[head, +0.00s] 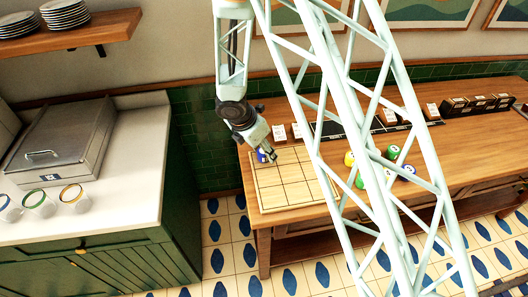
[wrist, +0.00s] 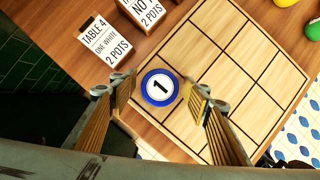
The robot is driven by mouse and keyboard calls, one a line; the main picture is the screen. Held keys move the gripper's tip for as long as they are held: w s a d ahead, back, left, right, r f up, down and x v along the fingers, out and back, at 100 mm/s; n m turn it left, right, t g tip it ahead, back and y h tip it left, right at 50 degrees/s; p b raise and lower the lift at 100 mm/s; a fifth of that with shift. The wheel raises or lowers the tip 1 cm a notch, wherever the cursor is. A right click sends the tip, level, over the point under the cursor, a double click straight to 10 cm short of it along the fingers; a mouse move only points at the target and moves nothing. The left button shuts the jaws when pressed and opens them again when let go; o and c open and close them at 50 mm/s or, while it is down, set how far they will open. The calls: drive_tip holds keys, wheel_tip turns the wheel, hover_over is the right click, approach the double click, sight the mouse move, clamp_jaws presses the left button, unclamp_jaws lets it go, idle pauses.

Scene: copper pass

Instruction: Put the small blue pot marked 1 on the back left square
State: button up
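The small blue pot (wrist: 160,87) has a white top marked 1. It is upright at the corner of the wooden board (head: 287,196) by the order cards, which looks like the back left square. The pot (head: 262,156) shows only partly in the head view, beside my fingers. In the wrist view my gripper (wrist: 162,97) has one finger on each side of the pot, with a small gap visible at both sides. The gripper (head: 267,156) is low over the board's back left corner. The other squares in view look empty.
Order cards (wrist: 104,41) stand just behind the board. A dark strip (head: 345,128) runs along the back of the counter. Several green, yellow and blue pots (head: 393,152) stand to the right of the board, partly behind a pale lattice beam.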

drive_tip(key=shift+r, duration=0.15)
drive_tip(key=shift+s+a+r+p, duration=0.2)
drive_tip(key=shift+r+p, duration=0.1)
drive_tip(key=shift+r, duration=0.35)
drive_tip(key=p+v, duration=0.1)
drive_tip(key=v, duration=0.9)
drive_tip(key=shift+r, duration=0.2)
drive_tip(key=shift+s+a, duration=0.1)
idle(0.5)
